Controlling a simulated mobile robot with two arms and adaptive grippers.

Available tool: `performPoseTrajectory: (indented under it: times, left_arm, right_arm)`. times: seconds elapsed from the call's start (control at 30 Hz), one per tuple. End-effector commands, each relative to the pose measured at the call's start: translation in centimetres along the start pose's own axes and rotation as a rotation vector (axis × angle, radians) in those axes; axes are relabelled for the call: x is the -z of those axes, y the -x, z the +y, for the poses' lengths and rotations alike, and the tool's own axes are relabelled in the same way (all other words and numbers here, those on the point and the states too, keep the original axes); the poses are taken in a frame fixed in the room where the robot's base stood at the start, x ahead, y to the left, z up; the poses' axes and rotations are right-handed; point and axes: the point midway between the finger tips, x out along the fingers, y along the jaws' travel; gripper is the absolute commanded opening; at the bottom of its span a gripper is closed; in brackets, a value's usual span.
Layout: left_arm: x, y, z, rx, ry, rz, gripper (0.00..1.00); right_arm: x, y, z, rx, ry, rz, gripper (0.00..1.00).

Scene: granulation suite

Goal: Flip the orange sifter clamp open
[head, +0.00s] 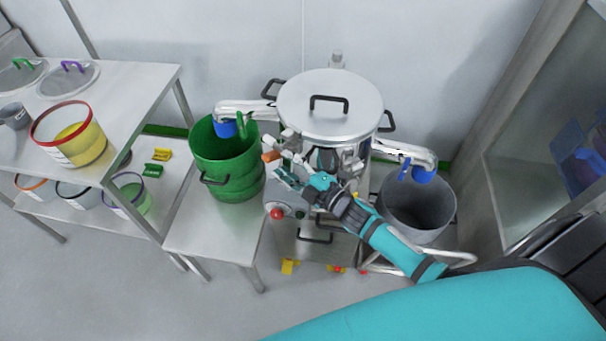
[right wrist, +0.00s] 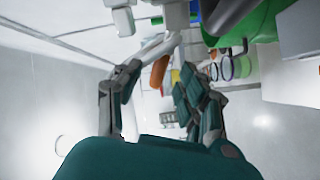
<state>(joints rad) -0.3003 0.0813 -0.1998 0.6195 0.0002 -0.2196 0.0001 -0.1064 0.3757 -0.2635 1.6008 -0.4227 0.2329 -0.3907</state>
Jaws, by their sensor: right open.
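The sifter (head: 330,105) is a round steel vessel with a lidded top and a black handle, in the middle of the head view. Its orange clamp (head: 271,156) shows as a small orange piece at the sifter's front left. In the right wrist view the orange clamp (right wrist: 159,71) lies between and beyond my fingers. My right gripper (head: 295,176) is open and close to the clamp, just below and right of it in the head view. In the right wrist view the open gripper (right wrist: 155,100) has nothing between its fingers. Contact with the clamp cannot be told. My left gripper is not in view.
A green bucket (head: 226,160) stands left of the sifter on a steel bench (head: 215,235). A grey bin (head: 417,205) stands to the right. A red button (head: 277,213) sits below my gripper. A steel table (head: 135,85) with several containers is at left.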

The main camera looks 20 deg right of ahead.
Motion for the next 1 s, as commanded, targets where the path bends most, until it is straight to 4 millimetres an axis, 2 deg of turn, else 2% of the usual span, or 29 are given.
performPoseTrajectory:
  times: [0.03, 0.2, 0.4, 1.0]
  left_arm:
    - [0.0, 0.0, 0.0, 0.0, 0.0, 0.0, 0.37]
    - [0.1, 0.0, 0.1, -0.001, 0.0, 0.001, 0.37]
    - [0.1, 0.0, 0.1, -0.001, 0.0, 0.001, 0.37]
    - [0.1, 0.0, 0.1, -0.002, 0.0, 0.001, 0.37]
  right_arm:
    - [0.0, 1.3, -0.1, 0.003, 0.0, -0.002, 0.4]
    - [0.0, 4.4, -0.1, 0.002, 0.0, -0.001, 0.4]
    - [0.0, 6.3, 0.0, 0.0, 0.0, 0.0, 0.4]
    - [-0.1, 6.5, -0.1, 0.001, -0.003, -0.004, 0.4]
